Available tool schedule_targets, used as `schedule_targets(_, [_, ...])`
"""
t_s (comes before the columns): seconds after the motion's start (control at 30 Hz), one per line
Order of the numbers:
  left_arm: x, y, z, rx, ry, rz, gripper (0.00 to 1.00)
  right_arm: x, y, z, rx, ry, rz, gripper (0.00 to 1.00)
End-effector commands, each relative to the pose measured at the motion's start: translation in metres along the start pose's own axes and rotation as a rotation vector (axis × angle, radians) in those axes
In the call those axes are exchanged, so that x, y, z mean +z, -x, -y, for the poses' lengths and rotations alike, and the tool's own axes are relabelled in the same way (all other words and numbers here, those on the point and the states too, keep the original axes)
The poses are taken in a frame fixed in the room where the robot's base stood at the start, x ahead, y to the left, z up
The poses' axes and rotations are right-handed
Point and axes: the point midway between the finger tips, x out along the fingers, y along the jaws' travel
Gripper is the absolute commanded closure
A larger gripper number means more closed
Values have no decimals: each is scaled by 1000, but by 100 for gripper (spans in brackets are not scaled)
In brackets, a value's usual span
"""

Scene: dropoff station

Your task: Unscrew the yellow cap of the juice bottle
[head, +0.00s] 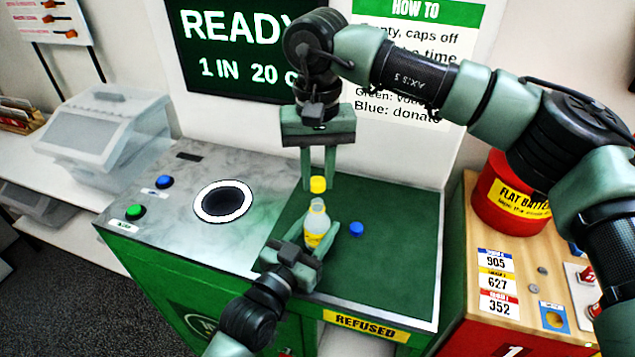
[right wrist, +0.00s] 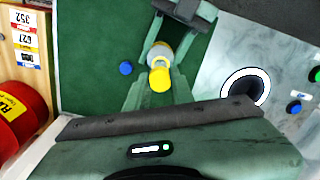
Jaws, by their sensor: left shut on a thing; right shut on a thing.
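The juice bottle (head: 315,225) is clear with a yellow label and stands about upright on the green mat. My left gripper (head: 318,236) is shut on its body from the front. The yellow cap (head: 318,184) is between the fingertips of my right gripper (head: 318,180), which points down and is shut on it. In the head view the cap appears just above the bottle's neck, with a small gap. In the right wrist view the cap (right wrist: 160,79) hides part of the bottle (right wrist: 159,51) behind it.
A loose blue cap (head: 356,229) lies on the green mat (head: 400,250), right of the bottle. A round white-rimmed hole (head: 222,201) is in the grey counter to the left. A red battery drum (head: 510,195) stands on the wooden counter at the right.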

Motion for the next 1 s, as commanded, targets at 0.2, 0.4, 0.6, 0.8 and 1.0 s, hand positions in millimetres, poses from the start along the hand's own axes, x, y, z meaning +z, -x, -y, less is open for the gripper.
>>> schedule_targets(0.2, [1,0,0,0,0,3,100,0,16,0,0,0,0,100])
schedule_targets(0.4, [1,0,0,0,0,3,32,0,15,0,-1,0,0,100])
schedule_targets(0.6, [1,0,0,0,0,1,28,0,15,0,-1,0,0,100])
schedule_targets(0.8, [1,4,0,0,0,1,28,0,14,0,0,0,0,100])
schedule_targets(1.0, [4,34,0,0,0,3,28,0,6,0,0,0,0,100])
